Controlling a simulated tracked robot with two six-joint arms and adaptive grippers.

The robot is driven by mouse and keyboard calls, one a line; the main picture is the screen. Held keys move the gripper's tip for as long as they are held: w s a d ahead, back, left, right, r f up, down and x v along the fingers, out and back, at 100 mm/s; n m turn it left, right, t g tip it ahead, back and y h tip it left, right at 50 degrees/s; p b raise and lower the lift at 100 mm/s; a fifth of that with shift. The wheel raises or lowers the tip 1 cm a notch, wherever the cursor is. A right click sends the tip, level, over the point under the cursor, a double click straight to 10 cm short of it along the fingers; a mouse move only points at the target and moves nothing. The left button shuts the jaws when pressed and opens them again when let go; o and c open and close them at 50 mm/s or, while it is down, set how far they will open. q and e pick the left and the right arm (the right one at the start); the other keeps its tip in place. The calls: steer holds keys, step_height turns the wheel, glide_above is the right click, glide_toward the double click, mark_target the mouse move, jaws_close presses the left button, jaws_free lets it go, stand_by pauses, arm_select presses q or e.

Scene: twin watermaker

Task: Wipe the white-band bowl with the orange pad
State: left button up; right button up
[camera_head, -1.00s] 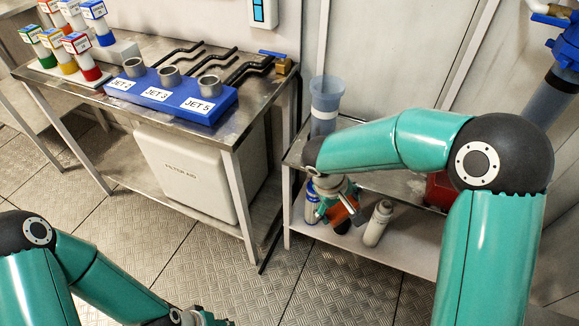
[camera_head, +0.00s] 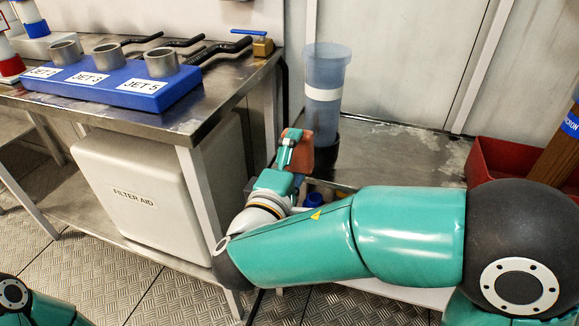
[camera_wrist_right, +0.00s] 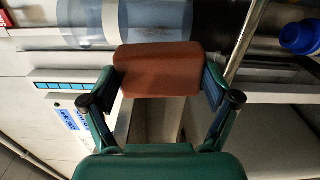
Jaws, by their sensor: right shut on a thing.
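The white-band bowl (camera_head: 325,75) is a tall, translucent blue cylinder with a white band, upright in a dark base on the steel bench. It also shows at the top of the right wrist view (camera_wrist_right: 155,18). My right gripper (camera_head: 290,148) is shut on the orange pad (camera_head: 302,155), seen between the two fingers in the wrist view (camera_wrist_right: 158,72). The pad is raised just left of the bowl's lower part; I cannot tell whether they touch. My left gripper is out of view; only part of its arm shows at the bottom left.
A steel table (camera_head: 198,118) at the left carries a blue block (camera_head: 110,85) with several grey rings and black handles behind. A white filter aid box (camera_head: 140,190) stands beneath. A red bin (camera_head: 505,165) is right of the bowl. The bench between bowl and bin is clear.

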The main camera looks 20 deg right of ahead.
mark_target(310, 125)
steer(key=shift+w+d+r, duration=0.15)
steer(key=shift+w, duration=0.4)
steer(key=p+x, duration=0.2)
steer(key=x, duration=0.2)
steer(key=shift+w, duration=0.35)
steer(key=shift+b+x, duration=0.3)
steer(key=shift+x, duration=0.85)
steer(key=shift+s+d, duration=0.1)
